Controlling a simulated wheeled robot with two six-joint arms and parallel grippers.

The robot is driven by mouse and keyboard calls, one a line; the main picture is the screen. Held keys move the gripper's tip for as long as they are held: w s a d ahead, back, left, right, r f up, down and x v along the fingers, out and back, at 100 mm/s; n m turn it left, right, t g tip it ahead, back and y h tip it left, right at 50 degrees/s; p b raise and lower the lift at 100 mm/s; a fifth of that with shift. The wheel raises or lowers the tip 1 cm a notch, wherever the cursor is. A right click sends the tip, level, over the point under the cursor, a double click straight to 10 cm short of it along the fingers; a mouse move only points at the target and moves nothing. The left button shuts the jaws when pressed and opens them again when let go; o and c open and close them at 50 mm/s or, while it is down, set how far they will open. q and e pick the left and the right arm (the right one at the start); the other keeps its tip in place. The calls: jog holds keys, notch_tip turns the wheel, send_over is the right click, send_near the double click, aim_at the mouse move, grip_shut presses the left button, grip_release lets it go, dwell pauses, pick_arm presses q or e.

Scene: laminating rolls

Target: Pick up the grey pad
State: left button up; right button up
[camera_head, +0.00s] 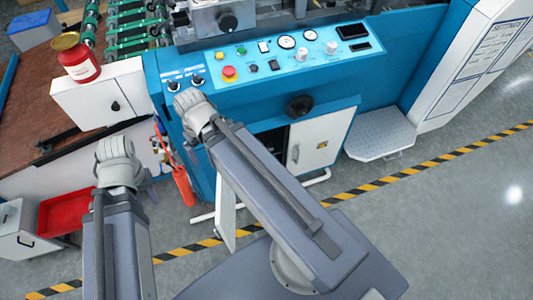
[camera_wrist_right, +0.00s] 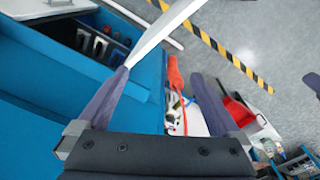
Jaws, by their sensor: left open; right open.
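I cannot make out a grey pad for sure in either view. My left gripper (camera_head: 147,183) is mostly hidden behind its own wrist in the head view. A finger of it shows beside the red extinguisher-like cylinder, and nothing is seen held. My right arm reaches to the blue machine's front in the head view, its gripper hidden behind its wrist. In the right wrist view my right gripper (camera_wrist_right: 160,98) is open, its two fingers wide apart with nothing held between them.
The blue machine (camera_head: 262,68) has a control panel with knobs and buttons. A red jar (camera_head: 77,60) stands on a white cabinet (camera_head: 103,95). A red tray (camera_head: 64,212) is at lower left. A light grey step plate (camera_head: 380,137) lies right. Striped tape crosses clear floor.

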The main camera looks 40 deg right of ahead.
jog(key=s+d+f+m+t+b, duration=0.1)
jog(key=d+f+m+b, duration=0.1)
jog(key=d+f+b, duration=0.95)
jog(key=d+f+m+t+h+b, duration=0.1)
jog(key=d+f+m+b, duration=0.1)
jog(key=d+f+b, duration=0.9)
jog(key=s+d+f+m+t+b, duration=0.1)
jog(key=d+f+b, duration=0.5)
jog(key=f+b, duration=0.95)
send_over(271, 148)
jog(key=s+a, duration=0.2)
jog(key=s, duration=0.1)
jog(key=shift+t, duration=0.3)
jog(key=b+x, duration=0.4)
jog(key=x, duration=0.2)
jog(key=shift+w, duration=0.2)
jog(key=c, duration=1.4)
jog(key=shift+r, duration=0.1)
